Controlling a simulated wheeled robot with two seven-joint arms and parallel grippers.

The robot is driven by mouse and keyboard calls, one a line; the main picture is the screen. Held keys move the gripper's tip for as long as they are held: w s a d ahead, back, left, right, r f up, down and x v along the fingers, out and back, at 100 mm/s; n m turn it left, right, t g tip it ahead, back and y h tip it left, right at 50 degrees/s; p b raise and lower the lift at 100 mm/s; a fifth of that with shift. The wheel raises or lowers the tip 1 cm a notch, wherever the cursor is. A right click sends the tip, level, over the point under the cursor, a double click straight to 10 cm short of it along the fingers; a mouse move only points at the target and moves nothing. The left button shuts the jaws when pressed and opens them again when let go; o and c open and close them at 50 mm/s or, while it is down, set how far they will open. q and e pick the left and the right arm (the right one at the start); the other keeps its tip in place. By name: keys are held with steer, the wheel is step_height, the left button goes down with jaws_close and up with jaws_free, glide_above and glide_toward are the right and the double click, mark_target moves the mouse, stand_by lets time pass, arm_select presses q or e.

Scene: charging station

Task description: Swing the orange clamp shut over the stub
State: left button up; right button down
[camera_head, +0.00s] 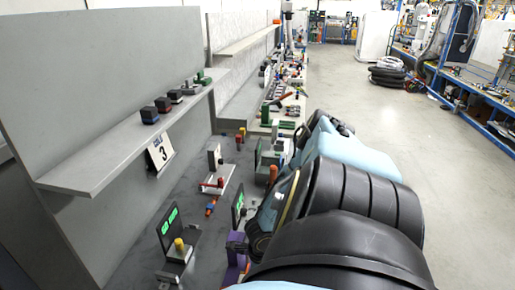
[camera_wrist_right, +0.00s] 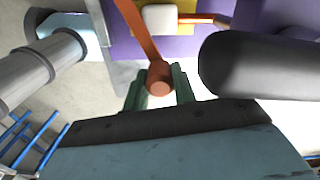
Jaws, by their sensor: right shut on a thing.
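The orange clamp (camera_wrist_right: 140,32) is a lever with a round knob at its end. In the right wrist view it runs down from the upper edge, in front of a purple body (camera_wrist_right: 190,48). My right gripper (camera_wrist_right: 160,90) has its two green-grey fingers on either side of the knob, shut on it. A white block (camera_wrist_right: 160,19) and an orange rod (camera_wrist_right: 205,18) lie by a yellow part on the purple body. I cannot tell which part is the stub. In the head view a purple fixture (camera_head: 236,246) shows beside my right arm, which hides the gripper. My left gripper is out of view.
A black cylinder (camera_wrist_right: 255,65) lies close on the right in the wrist view, and a grey pipe (camera_wrist_right: 45,68) on the left. In the head view, a panel with a yellow knob (camera_head: 179,246) stands left of the purple fixture. A grey shelf (camera_head: 110,165) runs along the left wall.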

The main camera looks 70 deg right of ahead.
steer(key=c, duration=1.1)
jaws_free()
steer(key=shift+c, duration=0.2)
steer(key=shift+r, duration=0.1)
step_height(320, 180, up, 13)
steer(key=shift+p, duration=0.3)
